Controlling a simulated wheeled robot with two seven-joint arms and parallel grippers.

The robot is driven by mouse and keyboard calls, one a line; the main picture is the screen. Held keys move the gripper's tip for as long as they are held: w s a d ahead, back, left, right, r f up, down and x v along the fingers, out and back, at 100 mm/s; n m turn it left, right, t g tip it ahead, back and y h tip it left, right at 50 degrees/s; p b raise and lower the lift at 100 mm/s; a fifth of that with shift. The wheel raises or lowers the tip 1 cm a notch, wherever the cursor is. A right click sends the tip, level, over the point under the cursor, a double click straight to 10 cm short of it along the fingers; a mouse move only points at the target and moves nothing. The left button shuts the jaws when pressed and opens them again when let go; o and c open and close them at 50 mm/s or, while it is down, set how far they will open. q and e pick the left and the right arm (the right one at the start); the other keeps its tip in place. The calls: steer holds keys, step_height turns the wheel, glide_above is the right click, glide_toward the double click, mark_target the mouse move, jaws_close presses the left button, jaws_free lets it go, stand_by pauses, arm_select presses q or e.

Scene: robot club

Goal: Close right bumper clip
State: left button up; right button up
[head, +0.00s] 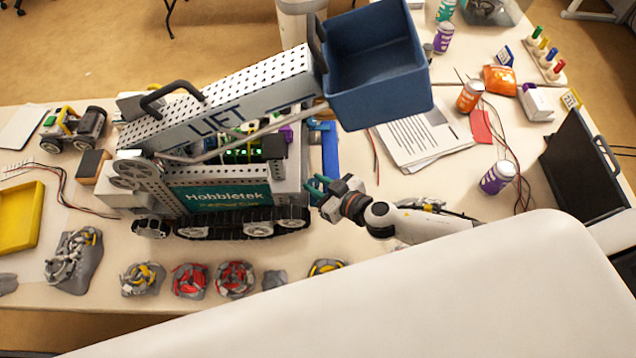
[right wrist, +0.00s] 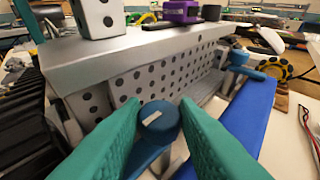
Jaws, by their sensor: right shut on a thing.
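The tracked robot (head: 228,196) with its grey perforated lift arm stands on the table. Its blue bumper (head: 330,152) runs along its right end; in the right wrist view the bumper (right wrist: 240,118) slants along the perforated end plate. My right gripper (head: 317,187) is at the near end of this bumper. Its teal fingers are shut on the blue right bumper clip (right wrist: 158,120), a round-topped knob with a small pale mark. The clip's lower part is partly hidden by the fingers. The other blue clip (right wrist: 238,58) shows at the bumper's far end. My left gripper is out of view.
A blue bin (head: 378,65) overhangs the table beyond the bumper. A black track (right wrist: 25,130) is close at left.

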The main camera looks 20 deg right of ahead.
steer(key=shift+w+d+n+g+y, duration=0.2)
steer(key=shift+n+g+y, duration=0.3)
steer(key=shift+n+y, duration=0.4)
steer(key=n+g+y, duration=0.2)
steer(key=n, duration=0.1)
steer(key=n+g+y, duration=0.1)
steer(key=g, duration=0.1)
steer(key=shift+w+d+r+n+p, duration=0.1)
steer(key=shift+w+d+n+p, duration=0.1)
steer(key=shift+w+n+p, duration=0.1)
steer(key=n+g+y+b, duration=0.1)
steer(key=n+g, duration=0.1)
steer(key=g, duration=0.1)
steer(key=shift+w+n, duration=0.15)
steer(key=shift+n, duration=0.15)
steer(key=shift+f+n+g+y+b, duration=0.2)
steer(key=shift+n+g+y+b, duration=0.1)
steer(key=shift+n+g+y, duration=0.15)
steer(key=n+g+b, duration=0.6)
steer(key=g+b, duration=0.1)
steer(key=shift+w+f+h, duration=0.2)
steer(key=shift+w+h, duration=0.05)
steer(key=shift+w, duration=0.1)
steer(key=shift+a+r+n+g+h+b, duration=0.15)
steer(key=shift+n+g+h+b, duration=0.1)
steer(key=shift+n+g+b, duration=0.4)
steer(key=shift+d+r+n+g+h+b, duration=0.1)
steer(key=shift+n+g+h+b, duration=0.25)
steer(key=shift+g+b, duration=0.35)
